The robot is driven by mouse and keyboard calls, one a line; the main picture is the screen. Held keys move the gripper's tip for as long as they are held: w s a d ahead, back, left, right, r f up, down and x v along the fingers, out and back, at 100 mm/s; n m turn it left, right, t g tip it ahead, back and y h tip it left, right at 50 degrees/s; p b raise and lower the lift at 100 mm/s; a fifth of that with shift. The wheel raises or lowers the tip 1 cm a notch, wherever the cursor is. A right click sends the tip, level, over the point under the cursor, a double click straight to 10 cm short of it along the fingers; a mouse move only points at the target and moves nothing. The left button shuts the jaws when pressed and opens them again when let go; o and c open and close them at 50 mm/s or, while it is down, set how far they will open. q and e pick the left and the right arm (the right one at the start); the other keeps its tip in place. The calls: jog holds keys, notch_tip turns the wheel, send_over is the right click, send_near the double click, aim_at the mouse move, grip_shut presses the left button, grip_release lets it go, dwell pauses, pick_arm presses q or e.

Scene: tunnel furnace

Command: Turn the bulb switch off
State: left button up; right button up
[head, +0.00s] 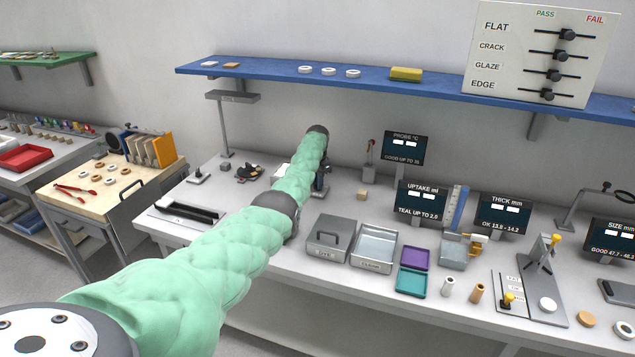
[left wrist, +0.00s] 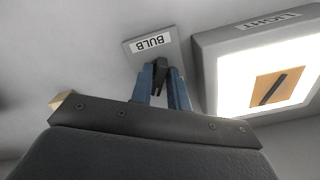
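The bulb switch is a small grey plate labelled BULB (left wrist: 152,42) with a dark lever (left wrist: 160,70), seen in the left wrist view. My left gripper (left wrist: 161,82) has its two blue fingers at the lever, one on each side. I cannot tell whether they press on it. The light panel labelled LIGHT (left wrist: 215,45) beside the switch glows bright white. An orange tile (left wrist: 268,88) with a dark line lies on it. In the head view my left gripper (head: 321,185) is mostly behind my arm, and the switch is hidden. My right gripper is not in view.
A small beige block (head: 362,194) and a probe display (head: 404,148) are beyond the gripper. A blue shelf (head: 270,73) runs above.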

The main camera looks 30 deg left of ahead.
pick_arm(q)
grip_shut()
